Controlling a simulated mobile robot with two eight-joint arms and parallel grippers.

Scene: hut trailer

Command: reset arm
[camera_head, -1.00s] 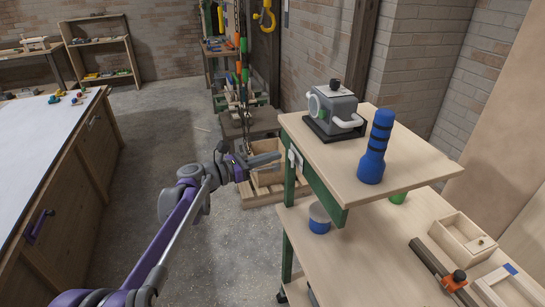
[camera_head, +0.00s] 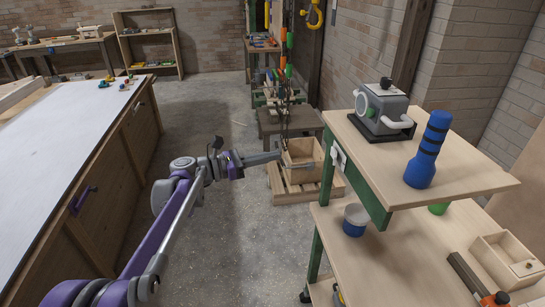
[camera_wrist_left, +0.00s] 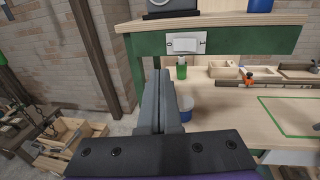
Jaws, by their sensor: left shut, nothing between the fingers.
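My left gripper (camera_head: 262,158) is at the end of the purple and grey arm that comes in from the lower left in the head view. It points right, in the air between the white-topped workbench and the green-legged shelf bench. In the left wrist view its two grey fingers (camera_wrist_left: 161,100) lie together, with nothing held. The fingers are in front of the green-legged bench (camera_wrist_left: 222,42) in that view. My right gripper is not in view.
A wooden crate (camera_head: 302,160) on a pallet lies behind the gripper. The bench's upper shelf (camera_head: 450,165) carries a blue flashlight (camera_head: 427,150) and a grey machine (camera_head: 382,105). A white-topped workbench (camera_head: 70,115) stands left. Concrete floor (camera_head: 225,245) is clear between.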

